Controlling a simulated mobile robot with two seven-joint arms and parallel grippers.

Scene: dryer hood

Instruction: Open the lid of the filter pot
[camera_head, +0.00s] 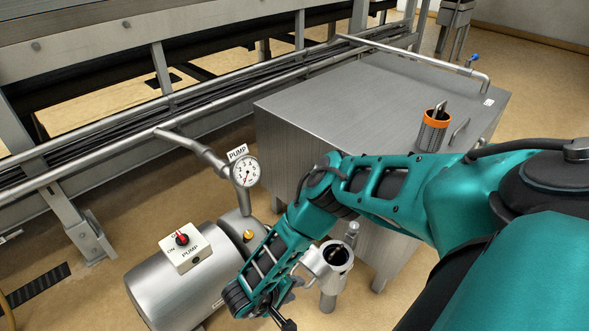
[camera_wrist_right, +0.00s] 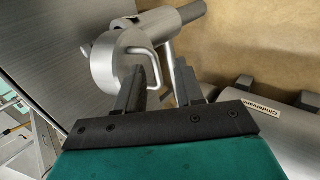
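The filter pot (camera_head: 335,258) is a small pale metal vessel beside the pump, at the lower middle of the head view. A dark round area shows at its top; I cannot tell how far the lid is open. The right wrist view shows a round metal lid (camera_wrist_right: 103,68) with a bent wire handle (camera_wrist_right: 149,51). My right gripper (camera_wrist_right: 168,78) is open, its fingertips close to the handle. Whether they touch it is unclear. In the head view, my right gripper (camera_head: 285,318) is at the bottom edge, mostly hidden by my arm. My left gripper is out of view.
The pump motor (camera_head: 160,290) carries a switch box (camera_head: 186,249); a gauge (camera_head: 246,171) stands above. A large steel cabinet (camera_head: 350,95) stands behind the pot, with an orange-rimmed filter basket (camera_head: 434,132) on top. Pipe rails (camera_head: 100,143) run along the back left.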

